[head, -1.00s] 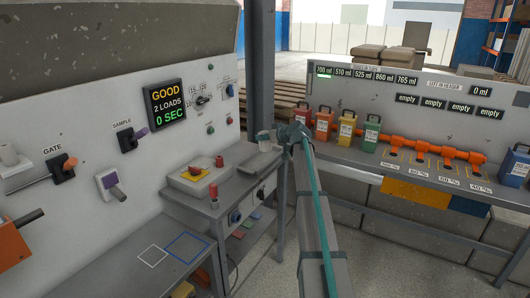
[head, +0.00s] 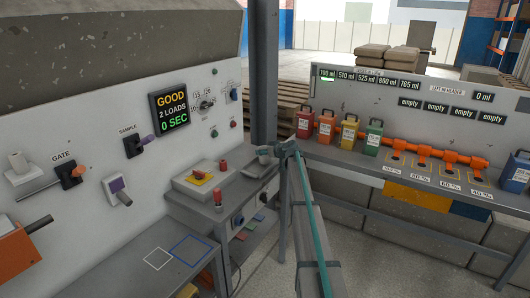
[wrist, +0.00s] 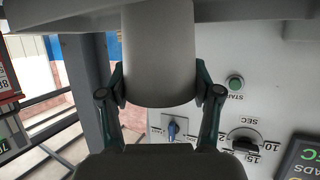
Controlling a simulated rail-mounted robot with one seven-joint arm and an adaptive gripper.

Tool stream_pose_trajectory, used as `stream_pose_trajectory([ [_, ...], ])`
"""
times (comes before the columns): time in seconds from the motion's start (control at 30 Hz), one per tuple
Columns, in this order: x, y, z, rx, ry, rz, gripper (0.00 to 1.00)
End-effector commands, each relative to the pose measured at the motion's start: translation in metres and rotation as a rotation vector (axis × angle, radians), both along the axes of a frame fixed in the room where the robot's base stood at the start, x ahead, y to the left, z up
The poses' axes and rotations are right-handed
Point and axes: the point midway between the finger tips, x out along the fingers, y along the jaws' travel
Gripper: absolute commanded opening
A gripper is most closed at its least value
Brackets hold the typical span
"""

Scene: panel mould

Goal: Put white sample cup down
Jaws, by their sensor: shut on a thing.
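The white sample cup shows as a large pale grey cylinder (wrist: 160,55) in the wrist view. The two fingers of my gripper (wrist: 161,90) press on its sides, so my gripper is shut on it. In the head view the cup (head: 264,151) is small, at the end of my arm, by the back end of the grey bench (head: 187,205). It appears just above a small grey tray (head: 262,170). Whether the cup touches the tray cannot be told. The inside of the cup is hidden.
White (head: 158,258) and blue (head: 188,249) outlined squares on the front bench are empty. A dark post (head: 264,75) rises behind. Coloured containers (head: 350,130) line the right shelf.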

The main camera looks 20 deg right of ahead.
Motion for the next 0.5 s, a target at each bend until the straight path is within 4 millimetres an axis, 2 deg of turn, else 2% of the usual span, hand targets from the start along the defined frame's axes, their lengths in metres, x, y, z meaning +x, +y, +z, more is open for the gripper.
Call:
stream_pose_trajectory([
  [0.13, 0.0, 0.0, -0.01, 0.0, -0.001, -0.001, 0.24],
  [0.5, 0.0, 0.0, -0.015, -0.001, -0.001, -0.001, 0.24],
])
